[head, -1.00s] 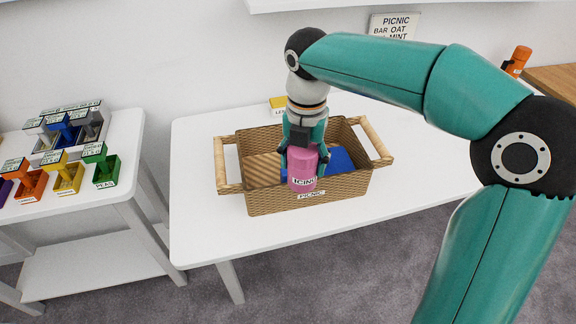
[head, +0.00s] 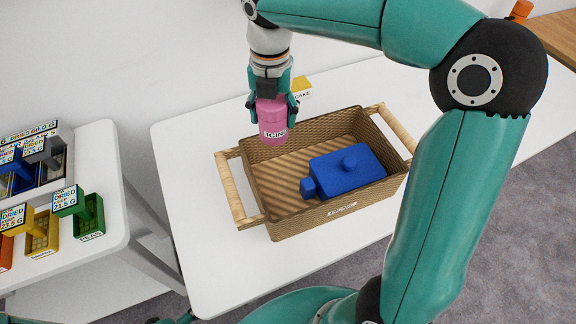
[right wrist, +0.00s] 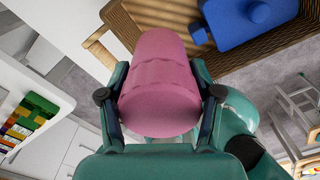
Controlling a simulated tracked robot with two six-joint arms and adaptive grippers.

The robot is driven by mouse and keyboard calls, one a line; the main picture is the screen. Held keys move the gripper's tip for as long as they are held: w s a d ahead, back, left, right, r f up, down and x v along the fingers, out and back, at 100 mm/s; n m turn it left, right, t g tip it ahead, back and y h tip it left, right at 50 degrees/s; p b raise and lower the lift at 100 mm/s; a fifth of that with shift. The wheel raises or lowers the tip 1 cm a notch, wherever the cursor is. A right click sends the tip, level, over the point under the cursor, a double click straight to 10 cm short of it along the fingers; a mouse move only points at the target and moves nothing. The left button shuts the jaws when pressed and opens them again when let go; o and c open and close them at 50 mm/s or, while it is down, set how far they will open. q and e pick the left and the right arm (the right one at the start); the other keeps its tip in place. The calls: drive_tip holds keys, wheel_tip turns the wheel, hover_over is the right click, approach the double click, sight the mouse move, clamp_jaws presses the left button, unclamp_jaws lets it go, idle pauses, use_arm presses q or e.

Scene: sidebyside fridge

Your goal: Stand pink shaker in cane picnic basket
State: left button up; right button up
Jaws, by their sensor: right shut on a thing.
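The pink shaker (head: 272,115), labelled ICING, is upright in my right gripper (head: 272,103). The gripper is shut around its upper part. In the head view the shaker overlaps the back left rim of the cane picnic basket (head: 300,223); I cannot tell whether it is above the inside or just behind the rim. In the right wrist view the shaker (right wrist: 160,85) sits between the fingers, with the basket (right wrist: 122,35) beyond it. A blue lidded block-shaped item (head: 346,172) lies in the basket's right part. The basket's left part is bare.
The basket has wooden handles at left (head: 236,190) and right (head: 395,128). A yellow-topped box (head: 301,88) stands behind it on the white table (head: 185,150).

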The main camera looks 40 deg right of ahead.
sight(271, 137)
drive_tip(key=shift+w+a+f+b, duration=0.1)
drive_tip(key=shift+a+f+b, duration=0.1)
drive_tip(key=shift+f, duration=4.55)
drive_tip(key=shift+a+f+b, duration=0.15)
drive_tip(key=shift+f, duration=4.55)
drive_tip(key=o, duration=0.8)
drive_tip(key=shift+o, duration=1.1)
drive_tip(key=shift+f, duration=0.1)
wheel_tip(271, 137, up, 12)
drive_tip(key=shift+r, duration=0.15)
